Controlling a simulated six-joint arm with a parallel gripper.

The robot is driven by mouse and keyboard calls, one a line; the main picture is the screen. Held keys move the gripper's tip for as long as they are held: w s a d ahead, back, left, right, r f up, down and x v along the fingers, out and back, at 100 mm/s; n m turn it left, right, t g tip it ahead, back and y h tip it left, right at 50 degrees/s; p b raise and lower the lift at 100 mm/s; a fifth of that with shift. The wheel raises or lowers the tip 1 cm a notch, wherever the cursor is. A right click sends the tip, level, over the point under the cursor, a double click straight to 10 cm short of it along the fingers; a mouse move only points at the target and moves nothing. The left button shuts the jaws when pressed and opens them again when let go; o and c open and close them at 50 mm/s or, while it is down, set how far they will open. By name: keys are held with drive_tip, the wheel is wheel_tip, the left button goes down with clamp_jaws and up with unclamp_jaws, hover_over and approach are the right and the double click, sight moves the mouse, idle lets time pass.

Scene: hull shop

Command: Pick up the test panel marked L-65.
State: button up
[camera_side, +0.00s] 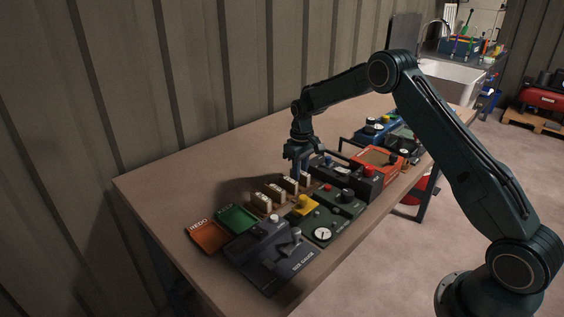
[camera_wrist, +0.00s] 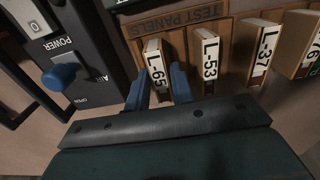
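The test panel marked L-65 (camera_wrist: 156,68) stands in the slotted TEST PANELS rack (camera_wrist: 180,20), at the left end of the row in the wrist view. My gripper (camera_wrist: 159,88) has its two blue fingers on either side of this panel, with narrow gaps seeming to show beside it. Firm contact is not visible. Panels L-53 (camera_wrist: 210,60) and L-37 (camera_wrist: 264,54) stand to its right, and a further panel (camera_wrist: 306,50) is partly cut off. In the side view my gripper (camera_side: 298,166) reaches down at the far end of the panel row, partly hiding that end.
A dark box with a POWER switch (camera_wrist: 62,76) and handle stands close left of L-65 in the wrist view. Orange (camera_side: 207,237) and green (camera_side: 237,219) trays, a dark gauge unit (camera_side: 270,258) and an orange device (camera_side: 378,162) crowd the bench. The wall-side bench strip is clear.

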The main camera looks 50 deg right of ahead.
clamp_jaws()
drive_tip(key=shift+r, duration=0.1)
drive_tip(key=shift+r, duration=3.4)
